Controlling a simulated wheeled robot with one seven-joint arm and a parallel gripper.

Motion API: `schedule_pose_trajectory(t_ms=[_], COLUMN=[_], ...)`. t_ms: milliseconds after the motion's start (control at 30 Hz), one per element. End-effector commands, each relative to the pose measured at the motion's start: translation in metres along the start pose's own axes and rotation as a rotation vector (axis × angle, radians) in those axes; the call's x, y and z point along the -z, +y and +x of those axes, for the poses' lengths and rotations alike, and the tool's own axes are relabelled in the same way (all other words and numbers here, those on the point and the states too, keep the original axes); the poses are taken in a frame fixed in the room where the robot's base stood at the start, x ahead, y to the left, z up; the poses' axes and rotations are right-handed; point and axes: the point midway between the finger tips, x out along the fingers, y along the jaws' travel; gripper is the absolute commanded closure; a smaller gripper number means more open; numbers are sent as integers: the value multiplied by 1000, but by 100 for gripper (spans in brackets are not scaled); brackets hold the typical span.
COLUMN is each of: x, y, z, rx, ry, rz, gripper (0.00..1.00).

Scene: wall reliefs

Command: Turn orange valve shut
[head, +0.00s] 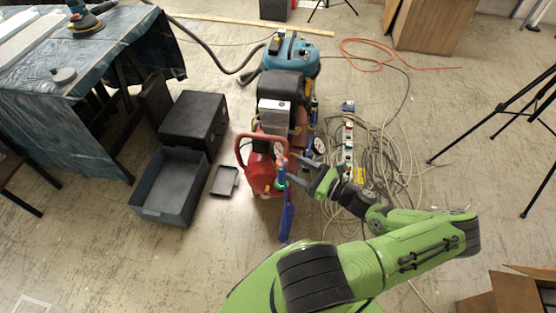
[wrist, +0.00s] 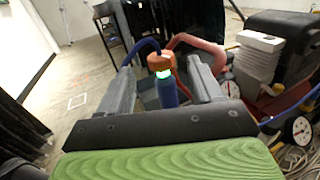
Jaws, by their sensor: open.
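The orange valve (wrist: 160,62) is a small cap with a glowing green ring under it, on top of an upright blue body (wrist: 168,92). In the head view the orange valve (head: 281,160) shows small, beside the red machine. My gripper (head: 292,171) is open, just to the right of the valve. In the wrist view my gripper (wrist: 160,68) has one finger on each side of the valve, with gaps on both sides. I cannot tell whether the fingertips reach as far as the valve. No contact shows.
A red compressor (head: 260,172) with a curved handle stands just behind the valve. A blue hose (wrist: 138,46) meets the valve area. Tangled cables (head: 385,165) lie to the right. An open grey bin (head: 160,207) stands to the left. The floor in the left foreground is clear.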

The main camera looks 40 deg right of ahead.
Motion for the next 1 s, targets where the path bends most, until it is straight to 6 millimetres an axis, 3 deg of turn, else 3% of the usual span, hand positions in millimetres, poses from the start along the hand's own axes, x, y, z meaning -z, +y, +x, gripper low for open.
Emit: schedule_pose_trajectory(t_ms=[100, 300, 667, 1000], x=[2, 2, 0, 0], y=[2, 1, 0, 0], z=[32, 70, 80, 80], rx=[-5, -2, 1, 1], ry=[-3, 0, 1, 1], rz=[0, 0, -1, -2], gripper=[34, 34, 34, 85])
